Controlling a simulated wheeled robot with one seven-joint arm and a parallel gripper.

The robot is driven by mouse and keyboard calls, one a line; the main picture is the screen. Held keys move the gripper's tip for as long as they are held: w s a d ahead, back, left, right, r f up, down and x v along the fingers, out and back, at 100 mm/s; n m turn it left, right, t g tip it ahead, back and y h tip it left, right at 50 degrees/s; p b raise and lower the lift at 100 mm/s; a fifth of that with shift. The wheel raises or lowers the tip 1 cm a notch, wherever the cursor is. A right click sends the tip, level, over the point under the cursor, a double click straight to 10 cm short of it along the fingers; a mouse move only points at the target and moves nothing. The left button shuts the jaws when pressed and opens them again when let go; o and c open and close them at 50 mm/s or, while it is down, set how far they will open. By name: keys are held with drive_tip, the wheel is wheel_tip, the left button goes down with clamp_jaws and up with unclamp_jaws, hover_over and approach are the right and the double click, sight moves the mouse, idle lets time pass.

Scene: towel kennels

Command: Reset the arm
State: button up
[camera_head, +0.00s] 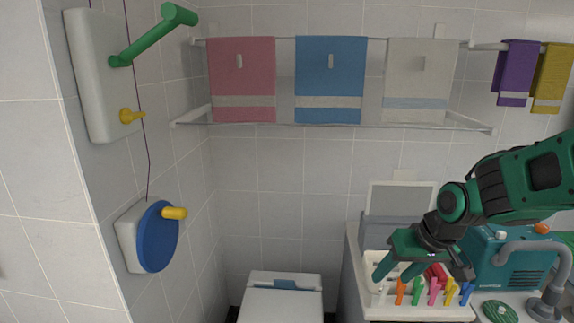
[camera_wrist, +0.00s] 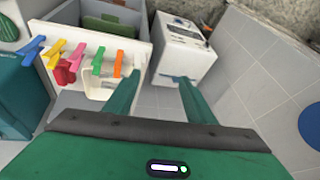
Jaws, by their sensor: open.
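My arm reaches in from the right in the head view. My gripper (camera_head: 392,274) points down and to the left, over the left end of a white bin with clothespins on its front edge. In the wrist view my gripper (camera_wrist: 158,78) has two green fingers spread apart with nothing between them. The white bin (camera_head: 420,313) stands below it. Several coloured pegs, such as an orange peg (camera_head: 400,291), sit along its rim.
Pink (camera_head: 241,75), blue (camera_head: 330,75) and cream (camera_head: 418,75) towels hang on the wall rack. A teal machine (camera_head: 500,265) and a grey tap (camera_head: 552,300) stand at the right. A white toilet (camera_head: 281,307) is below. A blue disc (camera_head: 157,240) is on the left wall.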

drive_tip(key=s+d+r+m+g+h, duration=0.1)
drive_tip(key=s+d+m+g, duration=0.1)
drive_tip(key=s+d, duration=0.6)
drive_tip(key=s+d+r+m+g+h, duration=0.1)
drive_tip(key=s+d+m, duration=0.4)
drive_tip(key=s, duration=1)
drive_tip(key=d+r+g, duration=0.1)
drive_tip(key=d, duration=0.2)
drive_tip(key=shift+s, duration=0.25)
drive_tip(key=shift+w+f, duration=0.35)
drive_tip(key=shift+w, duration=0.35)
drive_tip(key=c, duration=0.4)
drive_tip(key=shift+c, duration=0.4)
